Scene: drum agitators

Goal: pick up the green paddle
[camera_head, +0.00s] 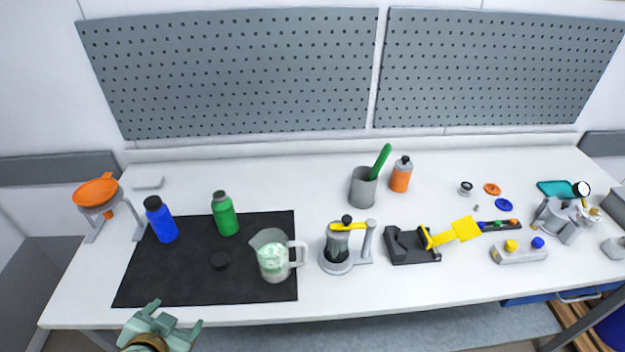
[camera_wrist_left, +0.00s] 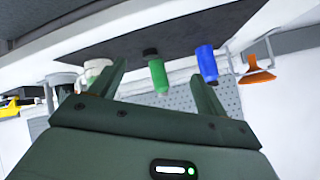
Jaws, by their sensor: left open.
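The green paddle (camera_head: 381,161) stands tilted in a grey cup (camera_head: 363,188) at the back middle of the table, its upper end leaning right. Its lower part is hidden inside the cup. My left gripper (camera_head: 175,315) is open and empty at the front left edge of the table, well to the left and in front of the paddle. Its two fingers also show spread apart in the left wrist view (camera_wrist_left: 160,88), where I cannot make out the paddle. My right gripper is in neither view.
A black mat (camera_head: 145,283) bears a blue bottle (camera_head: 161,221), a green bottle (camera_head: 225,214) and a clear jug (camera_head: 272,263). An orange bottle (camera_head: 401,177) stands right of the cup. A grey agitator stand (camera_head: 338,256) is in front of the cup.

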